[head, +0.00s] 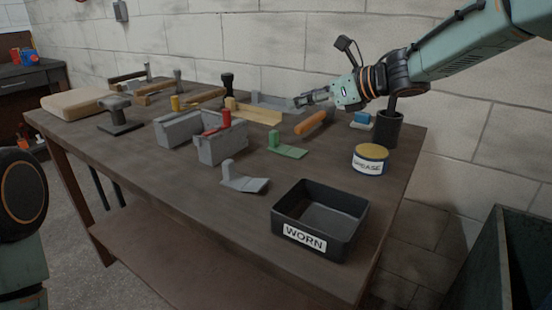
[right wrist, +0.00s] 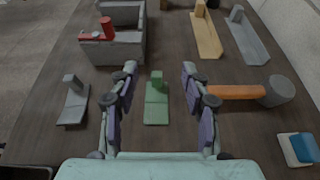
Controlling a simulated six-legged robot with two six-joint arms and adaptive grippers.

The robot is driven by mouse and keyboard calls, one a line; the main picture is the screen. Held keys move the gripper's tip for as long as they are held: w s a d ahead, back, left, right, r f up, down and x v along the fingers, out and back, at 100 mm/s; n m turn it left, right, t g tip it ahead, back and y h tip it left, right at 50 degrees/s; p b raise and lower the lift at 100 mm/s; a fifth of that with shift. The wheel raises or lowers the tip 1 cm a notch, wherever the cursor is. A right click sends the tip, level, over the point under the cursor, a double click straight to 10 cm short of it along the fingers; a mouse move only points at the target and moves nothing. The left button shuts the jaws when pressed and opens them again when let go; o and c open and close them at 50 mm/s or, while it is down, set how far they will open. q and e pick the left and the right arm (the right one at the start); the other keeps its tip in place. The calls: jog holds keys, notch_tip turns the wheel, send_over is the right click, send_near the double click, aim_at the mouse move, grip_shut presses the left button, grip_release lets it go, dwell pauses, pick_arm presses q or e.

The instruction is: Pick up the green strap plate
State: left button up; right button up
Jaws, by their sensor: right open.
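The green strap plate (head: 289,151) lies on the bench, a flat piece with a short upright post at one end. In the right wrist view, the green strap plate (right wrist: 156,112) lies below and between the spread fingers of my right gripper (right wrist: 158,70), with its post (right wrist: 157,80) toward the fingertips. My right gripper (head: 306,99) is open and empty, above the bench and apart from the plate. My left gripper is out of view; only part of my left arm shows at the left edge.
A grey strap plate (head: 243,180) lies nearby, with a grey block (head: 221,146) behind it. An orange-handled hammer (right wrist: 240,92) lies right of the green plate. A black WORN tray (head: 350,216), a grease tin (head: 370,160) and a dark cup (head: 388,130) stand toward the right.

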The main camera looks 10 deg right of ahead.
jog(key=b, duration=0.5)
send_near(277, 134)
jog(key=shift+w+a, duration=0.85)
jog(key=shift+w, duration=0.1)
jog(key=shift+d+f+b, duration=0.3)
jog(key=shift+f+b, duration=0.15)
jog(key=shift+b, duration=0.05)
jog(key=shift+w+a, duration=0.15)
jog(key=shift+a, duration=0.35)
jog(key=b+x, duration=0.2)
jog(key=x, duration=0.4)
jog(key=shift+a+f, duration=0.15)
jog(key=shift+f, duration=0.1)
jog(key=shift+w+a+f, duration=0.15)
jog(key=shift+w+a, duration=0.05)
jog(key=shift+w, duration=0.15)
jog(key=shift+d, duration=0.1)
